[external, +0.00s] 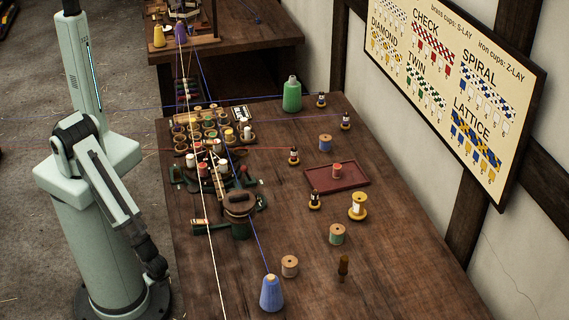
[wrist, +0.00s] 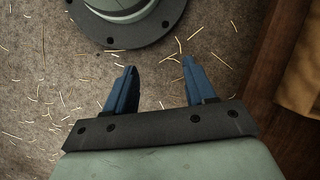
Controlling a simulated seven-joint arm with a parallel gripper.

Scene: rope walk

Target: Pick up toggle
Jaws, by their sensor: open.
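A small brown wooden peg (external: 343,266) stands on the near part of the table in the external view and may be the toggle. I cannot tell for sure which piece is the toggle. My gripper (wrist: 158,82) is open and empty in the wrist view, with its two blue fingers apart above the straw-strewn floor. In the external view my arm hangs down at the left of the table, well away from the peg, and the fingers cannot be made out. The peg is not in the wrist view.
On the table (external: 410,270) a blue cone (external: 271,293) and a tan spool (external: 290,266) stand left of the peg. A green-wound spool (external: 337,234), a yellow spool (external: 358,206) and a red tray (external: 337,177) lie beyond. Taut cords cross the left side above a crowded bobbin rack (external: 177,174).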

